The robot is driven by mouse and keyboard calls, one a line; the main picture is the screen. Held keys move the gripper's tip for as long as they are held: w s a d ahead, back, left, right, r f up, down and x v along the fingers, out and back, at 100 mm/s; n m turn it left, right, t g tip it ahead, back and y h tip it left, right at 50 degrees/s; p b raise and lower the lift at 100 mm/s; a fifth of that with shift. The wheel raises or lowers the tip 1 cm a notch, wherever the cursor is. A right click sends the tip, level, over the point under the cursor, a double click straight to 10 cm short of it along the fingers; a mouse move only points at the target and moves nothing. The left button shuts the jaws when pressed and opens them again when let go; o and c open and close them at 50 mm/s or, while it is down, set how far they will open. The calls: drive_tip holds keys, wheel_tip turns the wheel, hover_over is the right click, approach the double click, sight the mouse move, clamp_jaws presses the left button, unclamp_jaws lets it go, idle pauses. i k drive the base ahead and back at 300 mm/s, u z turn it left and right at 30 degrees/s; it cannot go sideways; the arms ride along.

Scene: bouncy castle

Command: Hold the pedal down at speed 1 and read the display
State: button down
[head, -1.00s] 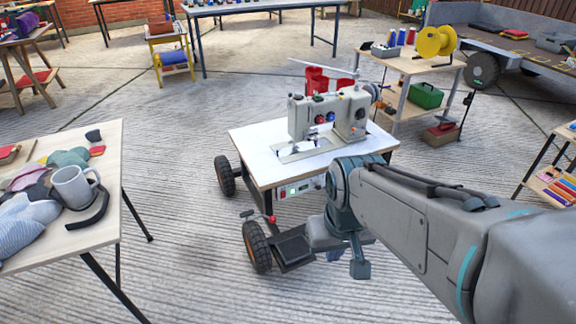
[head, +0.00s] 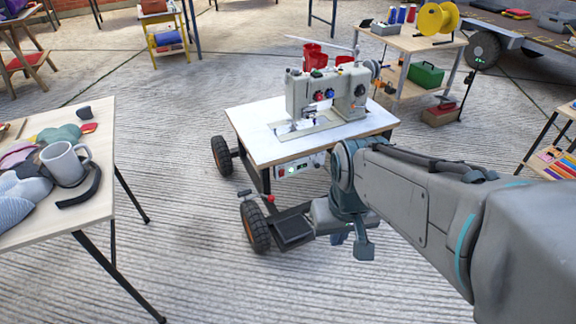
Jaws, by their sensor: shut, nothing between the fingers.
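A grey sewing machine (head: 325,100) stands on a white-topped wheeled table (head: 265,138). A small control panel with a display (head: 296,167) sits under the table's front edge; its reading is too small to make out. A dark flat pedal (head: 293,230) lies low at the front of the table's frame. My gripper (head: 352,245) is shut and empty, pointing down to the right of the pedal and apart from it in the picture. My arm hides the right part of the table's front and the frame behind it.
A table at left holds a grey mug (head: 64,163) and cloth. A red knob (head: 270,198) and black wheels (head: 255,226) are by the pedal. A shelf with a yellow spool (head: 437,17) and green box (head: 426,75) stands behind right. The ground in front is clear.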

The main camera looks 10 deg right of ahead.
sight(290, 229)
drive_tip(key=z, duration=0.55)
drive_tip(key=k, duration=1.25)
drive_tip(key=u, duration=0.45)
drive_tip(key=i, duration=0.9)
drive_tip(key=u, duration=0.65)
drive_tip(key=i, duration=0.9)
drive_tip(key=z, duration=1.05)
drive_tip(key=i, duration=0.6)
drive_tip(key=z, duration=0.7)
